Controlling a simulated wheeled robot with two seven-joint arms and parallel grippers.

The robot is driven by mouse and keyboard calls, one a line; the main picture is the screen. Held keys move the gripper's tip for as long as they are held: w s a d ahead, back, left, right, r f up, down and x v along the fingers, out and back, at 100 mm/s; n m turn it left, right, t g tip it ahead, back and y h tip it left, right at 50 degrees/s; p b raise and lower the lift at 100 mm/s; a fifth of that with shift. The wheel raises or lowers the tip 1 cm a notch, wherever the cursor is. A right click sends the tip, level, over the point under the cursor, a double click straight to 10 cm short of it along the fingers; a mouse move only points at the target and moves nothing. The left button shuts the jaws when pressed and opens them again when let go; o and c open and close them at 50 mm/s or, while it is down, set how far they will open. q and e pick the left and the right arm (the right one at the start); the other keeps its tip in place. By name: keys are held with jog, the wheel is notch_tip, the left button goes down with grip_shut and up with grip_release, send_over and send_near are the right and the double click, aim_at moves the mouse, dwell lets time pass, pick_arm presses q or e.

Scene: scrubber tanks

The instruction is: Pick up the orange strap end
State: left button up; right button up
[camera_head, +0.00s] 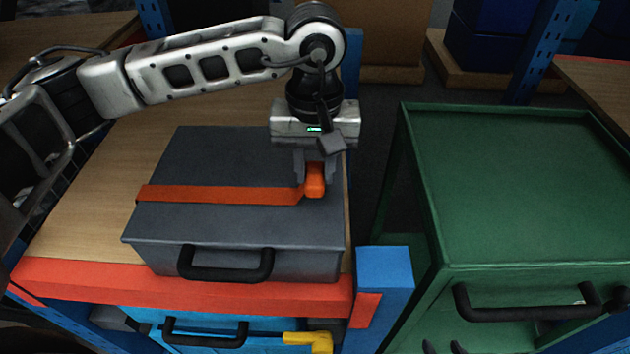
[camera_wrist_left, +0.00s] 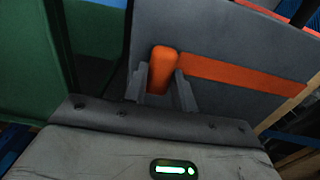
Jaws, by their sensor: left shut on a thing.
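The orange strap (camera_head: 220,194) lies across the top of a grey case (camera_head: 240,155) and ends in a thicker orange strap end (camera_head: 315,182) near the case's right edge. My left gripper (camera_head: 314,176) points down over that edge and is shut on the strap end. In the left wrist view the strap end (camera_wrist_left: 162,68) sits between the two fingers (camera_wrist_left: 160,88), and the strap (camera_wrist_left: 240,78) runs off to the right. My right gripper is in neither view.
The case has a black front handle (camera_head: 226,278) and stands on a wooden shelf with a red front edge (camera_head: 180,287). A blue post (camera_head: 383,280) stands at its front right. A green cabinet (camera_head: 530,185) stands to the right, across a gap. A blue drawer with a yellow part (camera_head: 310,340) is below.

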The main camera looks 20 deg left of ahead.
pick_arm(q)
jog(key=s+d+r+b, duration=0.2)
jog(key=s+d+r, duration=0.6)
jog(key=s+r, duration=0.2)
jog(key=shift+s+b, duration=0.3)
jog(key=shift+s, duration=0.45)
pick_arm(e)
jog(key=shift+a+f, duration=0.25)
jog(key=shift+f, duration=0.5)
pick_arm(q)
jog(key=shift+d, duration=0.1)
jog(key=shift+r, duration=0.25)
pick_arm(e)
jog(key=shift+w+a+r, duration=0.1)
jog(key=shift+r, duration=0.1)
pick_arm(q)
jog(key=shift+a+r, duration=0.35)
pick_arm(e)
jog(key=shift+w+r, duration=0.1)
jog(key=shift+r, duration=0.05)
pick_arm(q)
jog(key=shift+s+a+r+p, duration=0.2)
jog(key=shift+a+r+p, duration=0.35)
jog(key=shift+r, duration=0.35)
pick_arm(e)
jog(key=shift+r, duration=0.25)
pick_arm(q)
jog(key=shift+a, duration=0.1)
jog(key=shift+r, duration=0.1)
